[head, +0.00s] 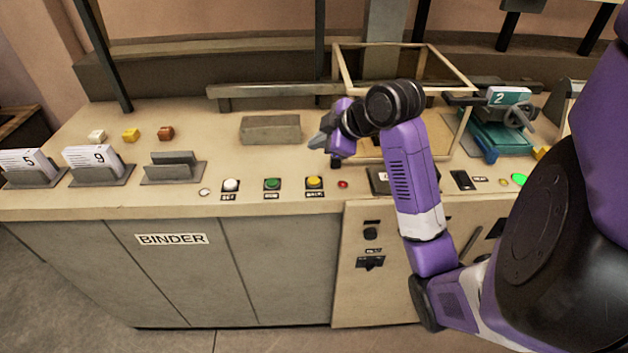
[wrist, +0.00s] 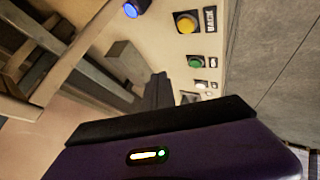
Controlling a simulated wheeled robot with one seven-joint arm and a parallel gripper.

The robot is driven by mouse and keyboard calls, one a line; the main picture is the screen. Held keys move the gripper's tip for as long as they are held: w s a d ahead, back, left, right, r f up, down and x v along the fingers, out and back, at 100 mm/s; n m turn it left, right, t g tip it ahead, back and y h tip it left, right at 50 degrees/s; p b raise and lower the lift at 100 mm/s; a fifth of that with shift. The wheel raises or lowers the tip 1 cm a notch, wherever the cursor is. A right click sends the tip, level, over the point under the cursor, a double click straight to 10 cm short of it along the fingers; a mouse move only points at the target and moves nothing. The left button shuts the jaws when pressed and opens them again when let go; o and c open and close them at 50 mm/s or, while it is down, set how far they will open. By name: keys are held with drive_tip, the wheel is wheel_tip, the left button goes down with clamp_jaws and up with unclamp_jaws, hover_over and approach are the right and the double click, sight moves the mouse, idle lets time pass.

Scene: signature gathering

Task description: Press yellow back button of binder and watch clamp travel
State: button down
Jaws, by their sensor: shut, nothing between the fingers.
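The yellow back button (head: 314,182) sits in a dark square mount at the right of a row on the binder's front ledge. It also shows in the wrist view (wrist: 187,23) at the top, beside a small label. My gripper (head: 318,142) is shut and empty, above and behind the yellow button, apart from it. In the wrist view its dark fingers (wrist: 158,92) point up the picture, with the button beyond them to the upper right. A grey block (head: 270,129) lies on the binder top (head: 215,150); I cannot tell whether it is the clamp.
A green button (head: 272,184) and a white button (head: 231,185) stand left of the yellow one, a red lamp (head: 343,184) right of it. A clear-sided frame (head: 456,128) stands behind my arm. Card holders (head: 98,175) stand at left. Open ledge lies around the grey block.

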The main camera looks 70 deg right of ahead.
sight(317, 182)
drive_tip(key=shift+f+b, duration=3.3)
drive_tip(key=shift+f, duration=0.95)
drive_tip(key=shift+f+b, duration=0.4)
drive_tip(key=shift+b, duration=0.05)
